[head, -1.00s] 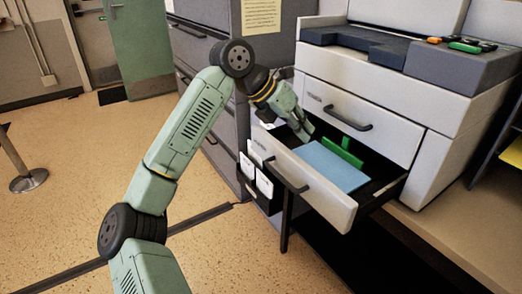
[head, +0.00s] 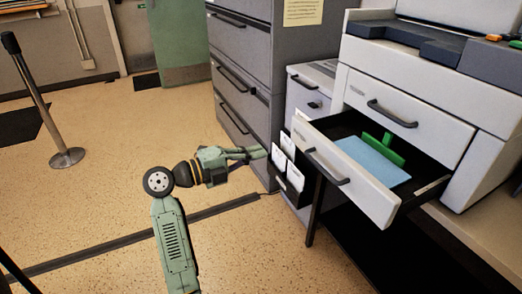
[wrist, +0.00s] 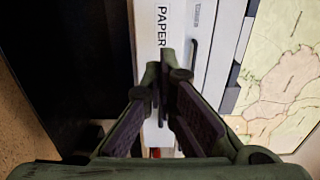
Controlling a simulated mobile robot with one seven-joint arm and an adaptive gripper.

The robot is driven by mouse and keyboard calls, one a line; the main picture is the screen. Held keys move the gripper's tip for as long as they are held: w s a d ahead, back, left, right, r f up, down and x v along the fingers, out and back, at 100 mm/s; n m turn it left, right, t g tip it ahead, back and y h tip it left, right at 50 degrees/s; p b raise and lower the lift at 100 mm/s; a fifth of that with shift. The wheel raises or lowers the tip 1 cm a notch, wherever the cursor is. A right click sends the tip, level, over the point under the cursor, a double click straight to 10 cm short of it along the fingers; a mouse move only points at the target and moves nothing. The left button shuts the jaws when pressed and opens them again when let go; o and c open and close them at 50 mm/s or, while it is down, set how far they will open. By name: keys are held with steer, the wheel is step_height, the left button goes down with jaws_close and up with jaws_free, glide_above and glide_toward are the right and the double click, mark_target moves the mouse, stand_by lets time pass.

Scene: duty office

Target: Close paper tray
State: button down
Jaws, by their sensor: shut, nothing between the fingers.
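The paper tray (head: 378,207) is pulled out of the white machine in the head view. Its front has a dark handle (head: 327,167). Blue paper (head: 368,158) and a green guide (head: 385,148) lie inside. My gripper (head: 256,153) is shut and empty, left of the tray front and apart from it in the head view. In the wrist view my gripper's fingertips (wrist: 167,72) are together in front of a white panel (wrist: 179,28) marked PAPER. I cannot tell whether they touch it.
A closed upper drawer (head: 425,128) sits above the tray. A black holder with white cards (head: 286,147) hangs left of the tray, beside grey filing cabinets (head: 240,65). A stanchion (head: 66,157) stands at far left.

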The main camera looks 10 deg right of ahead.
mark_target(304, 140)
steer(key=p+x, duration=0.2)
steer(key=x, duration=0.9)
steer(key=shift+w+d, duration=0.1)
steer(key=shift+d, duration=0.2)
steer(key=shift+d, duration=0.15)
steer(key=p+x, duration=0.5)
steer(key=x, duration=1.4)
